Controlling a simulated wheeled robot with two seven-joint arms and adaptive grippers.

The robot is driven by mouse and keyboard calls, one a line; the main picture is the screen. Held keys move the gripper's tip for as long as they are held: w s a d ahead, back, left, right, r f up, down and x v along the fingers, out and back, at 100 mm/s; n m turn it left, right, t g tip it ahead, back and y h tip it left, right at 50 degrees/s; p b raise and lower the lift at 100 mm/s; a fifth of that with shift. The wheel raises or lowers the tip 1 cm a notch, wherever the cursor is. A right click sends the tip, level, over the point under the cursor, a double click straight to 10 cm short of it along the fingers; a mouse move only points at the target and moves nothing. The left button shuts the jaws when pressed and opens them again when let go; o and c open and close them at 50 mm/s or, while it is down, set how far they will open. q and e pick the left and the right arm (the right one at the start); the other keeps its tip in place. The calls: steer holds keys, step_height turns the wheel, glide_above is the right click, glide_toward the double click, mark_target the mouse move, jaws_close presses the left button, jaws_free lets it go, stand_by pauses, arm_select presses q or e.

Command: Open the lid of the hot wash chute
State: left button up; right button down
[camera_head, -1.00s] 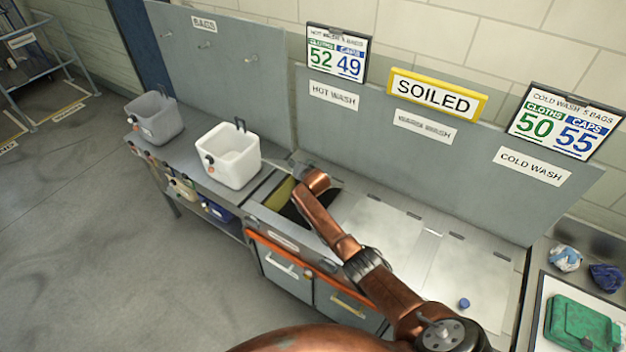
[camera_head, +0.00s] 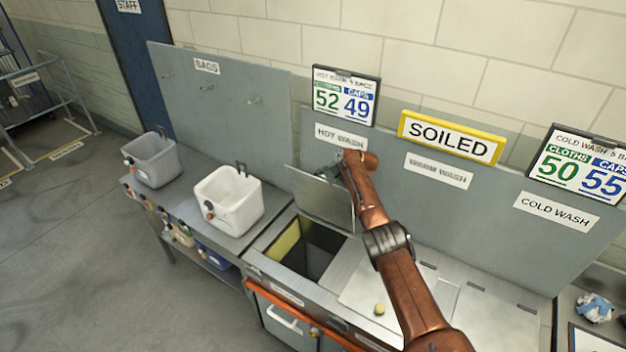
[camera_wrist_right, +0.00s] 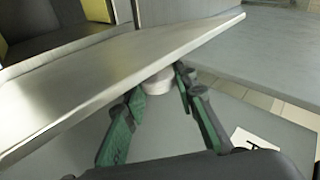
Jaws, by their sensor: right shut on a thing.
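The metal lid (camera_head: 320,200) of the hot wash chute stands raised, near upright, below the HOT WASH label (camera_head: 341,136). The open chute (camera_head: 318,255) shows a dark inside and a yellow inner wall. My right gripper (camera_head: 346,160) is at the lid's upper right edge, partly hidden by its wrist. In the right wrist view, the gripper's green-padded fingers (camera_wrist_right: 158,86) are shut on a pale round knob (camera_wrist_right: 157,81) on the lid's face (camera_wrist_right: 95,80). My left gripper is not in view.
A white bin (camera_head: 228,205) and a grey bin (camera_head: 152,162) stand on the counter to the left. The warm wash lid (camera_head: 372,285) with its yellowish knob (camera_head: 379,309) lies shut to the right. A grey back panel (camera_head: 455,215) rises behind the lids.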

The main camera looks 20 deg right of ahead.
steer(key=shift+w+d+r, duration=0.1)
steer(key=shift+w+d, duration=0.1)
steer(key=shift+d, duration=0.05)
steer(key=c, duration=1.7)
jaws_free()
steer(key=shift+w+a, duration=0.1)
steer(key=shift+o, duration=0.9)
